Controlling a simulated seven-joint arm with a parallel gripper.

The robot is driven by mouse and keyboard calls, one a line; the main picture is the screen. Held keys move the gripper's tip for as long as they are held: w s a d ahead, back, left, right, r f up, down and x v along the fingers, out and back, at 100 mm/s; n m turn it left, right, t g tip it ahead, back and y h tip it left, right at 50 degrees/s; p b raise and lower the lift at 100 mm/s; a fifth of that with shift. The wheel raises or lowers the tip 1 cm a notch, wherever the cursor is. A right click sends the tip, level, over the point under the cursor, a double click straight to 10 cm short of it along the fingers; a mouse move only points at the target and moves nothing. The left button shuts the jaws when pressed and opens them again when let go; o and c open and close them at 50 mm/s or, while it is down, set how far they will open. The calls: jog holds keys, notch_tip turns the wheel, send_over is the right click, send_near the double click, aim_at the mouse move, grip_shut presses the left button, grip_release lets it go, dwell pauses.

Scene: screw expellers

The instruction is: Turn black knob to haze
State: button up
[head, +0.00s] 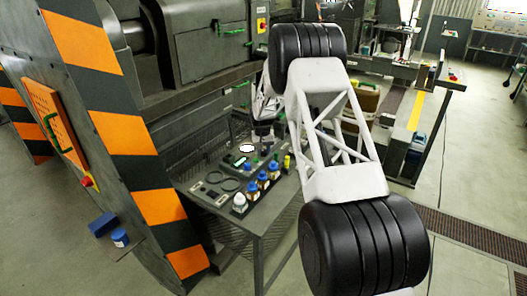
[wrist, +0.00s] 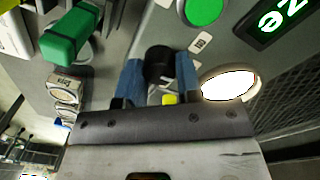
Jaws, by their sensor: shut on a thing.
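The black knob (wrist: 158,64) sits between the two blue-padded fingers of my gripper (wrist: 158,76) in the wrist view. The fingers are shut on its sides. In the head view my gripper (head: 264,138) reaches down to the control panel, and the knob cannot be made out there. A small display (wrist: 282,20) with green lit letters, partly cut off and tilted, is at the top right of the wrist view. Only part of its word shows, looking like "ze". The display also shows in the head view (head: 239,163).
A glowing white round button (wrist: 228,84) is right beside my gripper. A green button (wrist: 205,9) and a green block-shaped part (wrist: 70,36) stand nearby. Jars with blue lids (head: 263,178) stand on the panel table. A striped machine frame (head: 125,130) rises at left.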

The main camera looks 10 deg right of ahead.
aim_at(263, 151)
jog(key=shift+m, duration=0.3)
jog(key=o, duration=0.9)
jog(key=shift+o, duration=0.2)
jog(key=shift+r, duration=0.15)
jog(key=shift+a+r, duration=0.2)
jog(key=shift+r, duration=3.55)
jog(key=shift+r, duration=0.1)
